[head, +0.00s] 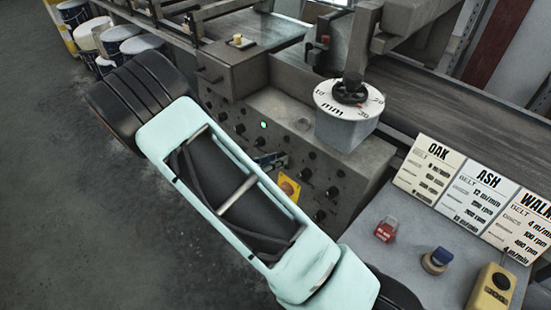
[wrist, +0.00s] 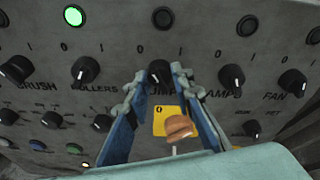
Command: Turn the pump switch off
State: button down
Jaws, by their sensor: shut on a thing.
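The pump switch (wrist: 158,72) is a black rotary knob on the grey control panel, above the partly covered label "PUMP" in the wrist view. My gripper (wrist: 156,80) has its two blue fingers on either side of this knob and is shut on it. The fingers cover part of the knob and label, so its exact setting is hard to read. The lamp (wrist: 163,18) above it is dark. In the head view my gripper (head: 272,160) is at the panel front, and my arm hides part of the panel.
The rollers knob (wrist: 86,69) and lamps knob (wrist: 231,77) flank the pump switch closely. A green lamp (wrist: 73,16) is lit at upper left. Below is a yellow plate (wrist: 160,112) with an orange-brown knob (wrist: 180,128). A dial box (head: 346,125) stands on top.

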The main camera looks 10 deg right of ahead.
jog(key=c, duration=1.7)
grip_release()
jog(key=v, duration=1.2)
jog(key=shift+r, duration=0.1)
